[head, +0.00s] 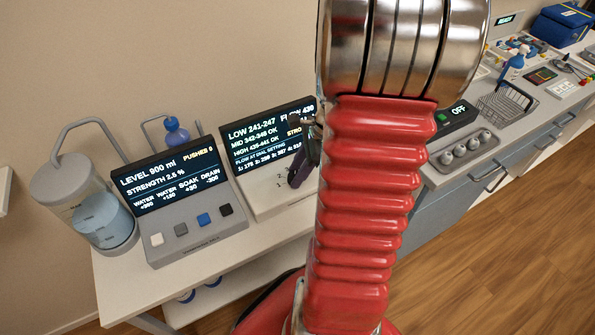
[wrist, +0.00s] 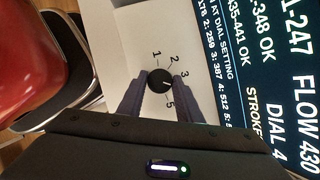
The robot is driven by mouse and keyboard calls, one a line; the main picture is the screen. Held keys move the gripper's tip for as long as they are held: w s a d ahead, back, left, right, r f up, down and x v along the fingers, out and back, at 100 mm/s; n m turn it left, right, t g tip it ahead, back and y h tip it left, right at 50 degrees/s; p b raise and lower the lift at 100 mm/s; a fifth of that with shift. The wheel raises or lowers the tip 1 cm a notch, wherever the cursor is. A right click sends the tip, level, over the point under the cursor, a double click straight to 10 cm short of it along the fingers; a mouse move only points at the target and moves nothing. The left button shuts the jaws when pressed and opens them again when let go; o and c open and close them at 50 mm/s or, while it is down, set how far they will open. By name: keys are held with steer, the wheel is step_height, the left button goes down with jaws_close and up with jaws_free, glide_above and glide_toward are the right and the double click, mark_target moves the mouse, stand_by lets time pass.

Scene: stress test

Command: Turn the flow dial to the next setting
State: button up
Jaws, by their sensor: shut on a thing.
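The flow dial (wrist: 159,79) is a small round black knob on a white panel, with numbers printed around it; 1, 2, 3 and 5 show in the wrist view. My gripper (wrist: 159,88) has one dark finger on each side of the knob and is shut on it. The flow screen (wrist: 270,75) beside it shows FLOW 430 and DIAL 4. In the head view this screen (head: 265,140) shows LOW 241-247, MID 342-348 OK and HIGH 435-441 OK. There my gripper (head: 300,180) is partly visible in front of it, and my arm hides part of the screen.
Left of the flow unit stands a console (head: 185,200) with a LEVEL 900 ml screen and several buttons. A clear tank (head: 90,205) is at the far left.

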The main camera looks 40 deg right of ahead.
steer(key=n, duration=0.2)
steer(key=n+g, duration=0.1)
steer(key=n, duration=0.1)
steer(key=n+g+y, duration=0.1)
steer(key=n, duration=0.1)
steer(key=shift+w+d, duration=0.1)
steer(key=shift+w, duration=0.2)
steer(key=n+g, duration=0.2)
steer(key=n, duration=0.3)
steer(key=shift+w, duration=0.15)
steer(key=n+g, duration=0.1)
steer(key=n, duration=0.2)
steer(key=n+g+h, duration=0.1)
steer(key=n, duration=0.1)
steer(key=shift+w+n, duration=0.15)
steer(key=shift+n, duration=0.25)
steer(key=n, duration=0.2)
steer(key=n+h, duration=0.1)
steer(key=n, duration=0.1)
steer(key=n+g+h, duration=0.1)
steer(key=shift+w+a+n, duration=0.1)
steer(key=shift+a+n, duration=0.2)
steer(key=shift+n, duration=0.1)
steer(key=o, duration=1)
